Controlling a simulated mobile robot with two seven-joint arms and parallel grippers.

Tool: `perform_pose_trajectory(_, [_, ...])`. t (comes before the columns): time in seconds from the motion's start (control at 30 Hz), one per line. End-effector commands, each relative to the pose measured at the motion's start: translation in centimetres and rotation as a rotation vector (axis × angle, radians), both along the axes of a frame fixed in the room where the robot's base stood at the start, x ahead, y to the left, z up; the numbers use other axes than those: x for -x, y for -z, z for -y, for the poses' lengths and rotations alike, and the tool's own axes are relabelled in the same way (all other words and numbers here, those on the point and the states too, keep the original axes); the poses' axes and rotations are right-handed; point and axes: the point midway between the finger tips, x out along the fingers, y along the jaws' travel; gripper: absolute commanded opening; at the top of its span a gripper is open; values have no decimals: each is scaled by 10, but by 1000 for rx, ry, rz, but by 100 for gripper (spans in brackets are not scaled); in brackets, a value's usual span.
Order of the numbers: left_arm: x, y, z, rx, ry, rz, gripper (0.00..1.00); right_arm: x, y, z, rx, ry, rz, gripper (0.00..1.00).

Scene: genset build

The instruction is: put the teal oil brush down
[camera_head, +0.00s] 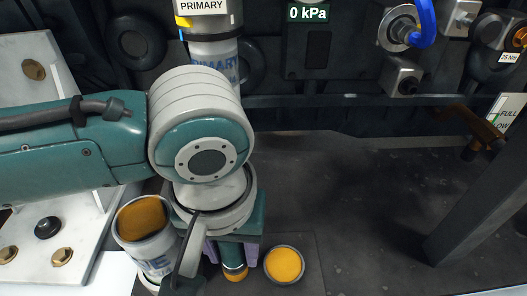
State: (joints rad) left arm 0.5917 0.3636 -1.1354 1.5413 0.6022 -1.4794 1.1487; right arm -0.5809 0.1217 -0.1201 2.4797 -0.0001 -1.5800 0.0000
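My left arm reaches in from the left, and its wrist covers much of the left middle of the view. My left gripper (231,251) points down, with a purple finger on each side of the teal oil brush (232,254). It appears shut on the brush, whose amber lower end shows below the fingers. The upper part of the brush is hidden by my wrist. I cannot tell whether its lower end touches the surface below. My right gripper is not in view.
A can (151,252) of amber liquid stands left of the gripper. A small round dish (284,265) with yellow-orange contents sits just right of it. A white plate (40,235) with bolts is at left. The dark floor (350,220) right of the dish is clear up to a dark post (480,190).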

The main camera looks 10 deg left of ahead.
Motion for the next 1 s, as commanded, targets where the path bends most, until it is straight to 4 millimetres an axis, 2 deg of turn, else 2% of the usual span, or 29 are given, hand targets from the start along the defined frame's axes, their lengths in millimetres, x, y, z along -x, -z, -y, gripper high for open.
perform_pose_trajectory(0.03, [0, 0, 0, 0, 0, 0, 53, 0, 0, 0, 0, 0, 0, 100])
perform_pose_trajectory(0.17, [0, 0, 0, 0, 0, 0, 66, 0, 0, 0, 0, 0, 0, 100])
perform_pose_trajectory(0.47, [-1, -4, 0, 1, 1, 2, 66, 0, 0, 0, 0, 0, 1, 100])
perform_pose_trajectory(0.57, [1, -20, 0, 2, 1, 1, 66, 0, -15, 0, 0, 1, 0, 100])
perform_pose_trajectory(0.8, [5, -73, 1, 1, 1, -1, 66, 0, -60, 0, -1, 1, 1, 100])
perform_pose_trajectory(1.0, [9, -108, 2, 2, 1, -1, 66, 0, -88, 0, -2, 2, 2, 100])
